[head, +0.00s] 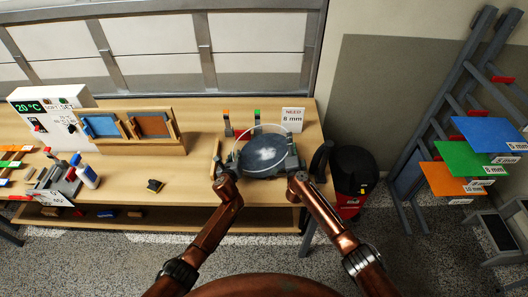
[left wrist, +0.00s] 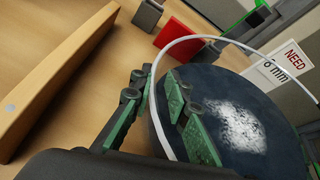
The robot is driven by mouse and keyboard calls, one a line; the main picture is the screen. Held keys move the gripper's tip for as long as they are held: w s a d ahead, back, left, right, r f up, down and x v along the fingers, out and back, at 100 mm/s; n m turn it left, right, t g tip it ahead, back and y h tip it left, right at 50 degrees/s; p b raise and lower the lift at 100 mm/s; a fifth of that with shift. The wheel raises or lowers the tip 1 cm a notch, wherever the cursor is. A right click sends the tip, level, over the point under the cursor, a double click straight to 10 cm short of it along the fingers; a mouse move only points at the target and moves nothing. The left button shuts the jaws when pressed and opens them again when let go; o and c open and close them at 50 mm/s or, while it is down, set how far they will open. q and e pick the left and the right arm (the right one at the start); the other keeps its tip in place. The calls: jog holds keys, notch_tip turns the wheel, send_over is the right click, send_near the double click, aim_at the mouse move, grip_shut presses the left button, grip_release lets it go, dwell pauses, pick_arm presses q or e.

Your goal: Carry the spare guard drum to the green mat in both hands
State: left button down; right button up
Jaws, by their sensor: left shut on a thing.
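The round clear-rimmed drum (head: 263,127) is at the right end of the bench, with a dark, shiny disc (head: 264,153) seen through or inside it. Its pale rim (left wrist: 158,62) also arcs across the left wrist view. My left gripper (head: 226,174) is at the drum's near left side. In the left wrist view its green-padded fingers (left wrist: 156,88) are on either side of the rim, shut on it. My right gripper (head: 299,176) is at the drum's near right side; its fingers are too dark and small to tell their state.
A "NEED 8 mm" card (head: 293,119) stands behind the drum. A wooden bar (head: 215,160) lies left of it. A black bin (head: 354,170) stands right of the bench (head: 190,190). A rack with a green board (head: 470,160) is far right.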

pick_arm(q)
jog(key=shift+d+r, duration=0.15)
jog(key=shift+d, duration=0.1)
pick_arm(e)
grip_shut()
pick_arm(q)
jog(key=shift+r, duration=0.2)
pick_arm(e)
jog(key=shift+r, duration=0.25)
